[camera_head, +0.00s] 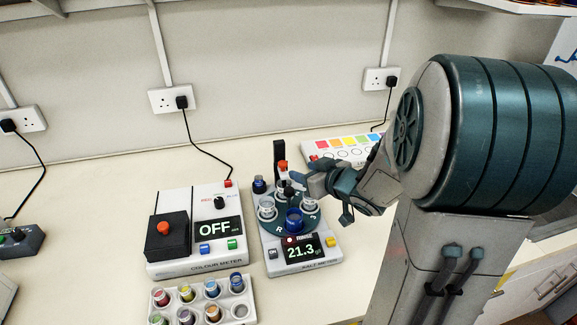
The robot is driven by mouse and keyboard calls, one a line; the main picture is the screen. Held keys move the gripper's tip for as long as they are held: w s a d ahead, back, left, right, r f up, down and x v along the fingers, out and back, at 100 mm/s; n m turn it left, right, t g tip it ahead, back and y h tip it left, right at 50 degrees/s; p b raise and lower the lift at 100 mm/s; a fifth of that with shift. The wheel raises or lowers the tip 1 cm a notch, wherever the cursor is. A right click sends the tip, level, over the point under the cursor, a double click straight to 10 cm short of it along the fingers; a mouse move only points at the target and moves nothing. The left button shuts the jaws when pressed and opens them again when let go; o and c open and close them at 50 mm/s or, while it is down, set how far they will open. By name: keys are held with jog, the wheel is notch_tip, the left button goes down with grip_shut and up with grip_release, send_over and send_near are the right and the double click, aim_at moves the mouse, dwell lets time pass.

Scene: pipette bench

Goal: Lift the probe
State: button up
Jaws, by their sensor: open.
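The probe appears to be the slim upright piece with a red-orange top (283,165), in front of a black post on the salt meter (267,243). The meter's display reads 21.3. A round turntable on the meter carries several cups, one of them blue (294,219). My gripper (298,182) reaches in from the right, open, with its fingertips beside the probe just below the red top. I cannot tell whether they touch it or stand around it. The probe's lower end is partly hidden by the fingers and cups.
The colour meter (204,267) stands left, its display reading OFF. A rack (196,304) of coloured vials is in front. A small blue-topped vial (259,185) stands behind the turntable's left side. A colour-chart panel (346,147) lies behind my gripper.

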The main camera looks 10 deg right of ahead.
aim_at(284, 163)
jog(key=x, duration=0.8)
jog(key=shift+w+f, duration=0.2)
jog(key=shift+w, duration=0.05)
jog(key=shift+c, duration=0.2)
grip_shut()
jog(key=shift+r, duration=0.1)
